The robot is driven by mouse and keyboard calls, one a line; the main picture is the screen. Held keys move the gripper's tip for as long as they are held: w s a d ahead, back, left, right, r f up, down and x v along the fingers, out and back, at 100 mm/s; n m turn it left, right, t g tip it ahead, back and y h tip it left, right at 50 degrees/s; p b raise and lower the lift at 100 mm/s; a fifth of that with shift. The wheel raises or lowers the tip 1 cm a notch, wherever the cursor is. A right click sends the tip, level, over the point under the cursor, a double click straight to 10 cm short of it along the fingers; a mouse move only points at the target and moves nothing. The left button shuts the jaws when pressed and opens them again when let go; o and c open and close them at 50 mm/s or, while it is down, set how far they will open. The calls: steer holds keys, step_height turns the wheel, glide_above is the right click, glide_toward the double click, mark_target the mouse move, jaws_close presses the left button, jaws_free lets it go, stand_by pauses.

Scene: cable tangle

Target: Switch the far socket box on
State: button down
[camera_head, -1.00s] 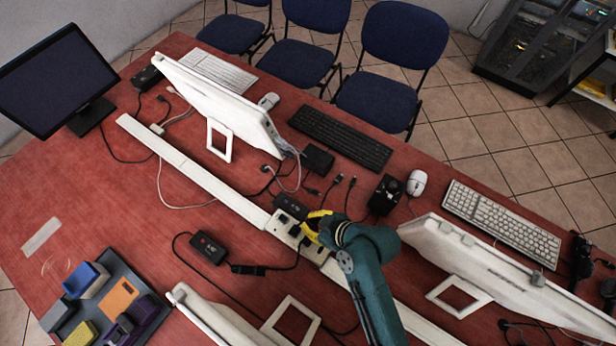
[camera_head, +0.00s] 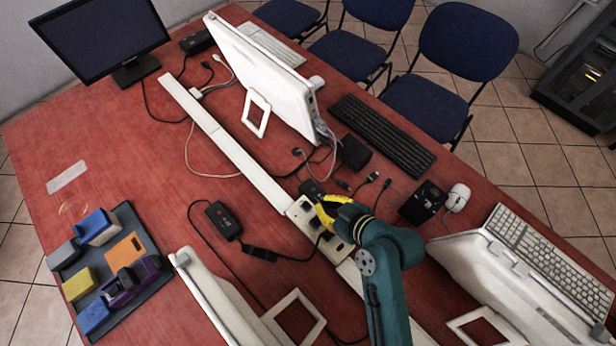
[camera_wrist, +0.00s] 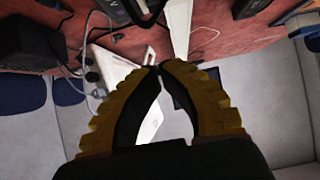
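A white socket box (camera_head: 309,229) with dark sockets sits in the white cable channel (camera_head: 222,135) at mid-table. My gripper (camera_head: 322,211), with yellow fingers, is over this box and hides part of it. I cannot tell whether it touches the box, and the switch state is not readable. In the wrist view the ridged yellow fingers (camera_wrist: 160,68) curve together, their tips meeting or nearly so, with nothing visible between them. No second socket box is clear in the head view; a white plug piece (camera_head: 197,94) sits at the channel's far end.
A black adapter (camera_head: 222,221) with a cable lies left of the box. Another black block (camera_head: 355,152) and loose cables lie beyond it. White-backed monitors (camera_head: 262,75) stand around. A tray of office items (camera_head: 135,225) is at left.

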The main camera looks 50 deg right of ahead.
steer(key=b, duration=0.1)
glide_above(308, 204)
steer(key=s, duration=0.1)
step_height(308, 204, down, 4)
steer(key=shift+a+r, duration=0.1)
steer(key=shift+a, duration=0.05)
steer(key=f, duration=0.2)
steer(key=w+f+b, duration=0.1)
steer(key=f, duration=0.1)
steer(key=shift+f, duration=0.1)
